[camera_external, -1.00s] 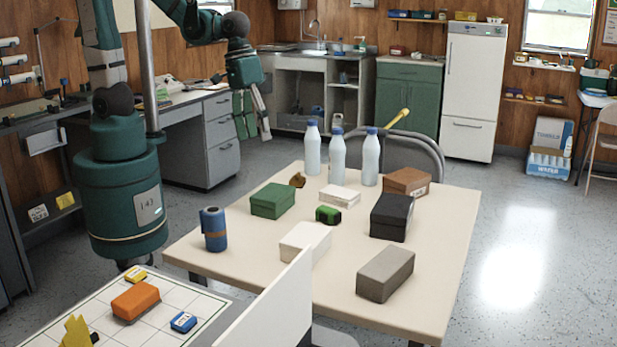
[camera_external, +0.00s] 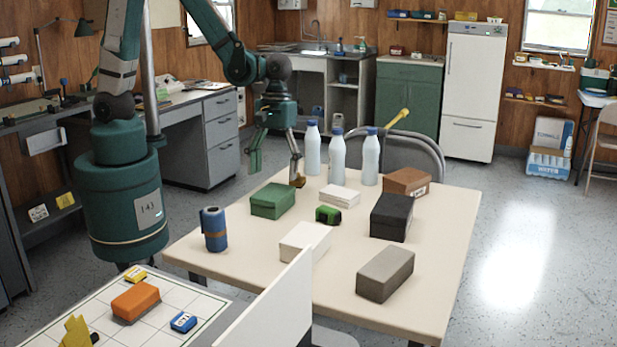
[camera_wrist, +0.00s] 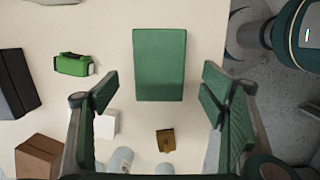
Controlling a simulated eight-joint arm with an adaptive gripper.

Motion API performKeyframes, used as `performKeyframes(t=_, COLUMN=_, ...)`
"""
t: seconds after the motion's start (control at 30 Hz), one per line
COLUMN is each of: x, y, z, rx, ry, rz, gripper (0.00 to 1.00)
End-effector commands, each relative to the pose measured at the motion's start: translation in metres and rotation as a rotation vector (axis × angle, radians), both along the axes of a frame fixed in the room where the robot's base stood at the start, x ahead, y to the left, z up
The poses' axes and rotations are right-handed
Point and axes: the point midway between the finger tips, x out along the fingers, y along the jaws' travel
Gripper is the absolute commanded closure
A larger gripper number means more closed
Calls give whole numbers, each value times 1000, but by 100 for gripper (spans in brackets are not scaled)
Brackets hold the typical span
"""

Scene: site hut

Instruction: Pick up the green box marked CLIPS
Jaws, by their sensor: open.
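The green box (camera_external: 272,201) sits on the cream table (camera_external: 330,262) at its far left part. No marking on it is readable. In the wrist view the green box (camera_wrist: 160,64) lies flat, ahead of and between my fingers. My gripper (camera_external: 275,166) is above the far left side of the table, fingers pointing down and spread apart, with nothing between them. In the wrist view my gripper (camera_wrist: 158,90) shows its two green-padded fingers wide open, one on each side of the box's line.
A small brass-coloured item (camera_external: 297,180) sits behind the box. A green tape measure (camera_external: 328,215), a white box (camera_external: 305,242), a blue roll (camera_external: 214,229) and a black box (camera_external: 391,217) stand around it. Bottles (camera_external: 338,157) stand at the far edge.

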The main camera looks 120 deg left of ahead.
Motion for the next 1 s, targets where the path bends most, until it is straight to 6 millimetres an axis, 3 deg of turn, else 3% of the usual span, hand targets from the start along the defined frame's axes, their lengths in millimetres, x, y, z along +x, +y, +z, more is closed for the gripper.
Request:
performKeyframes(t=0.53, x=0, y=1, z=-7, rx=-4, ry=10, rz=18, gripper=28)
performKeyframes(t=1.0, x=0, y=-2, z=-31, rx=-4, ry=10, rz=18, gripper=28)
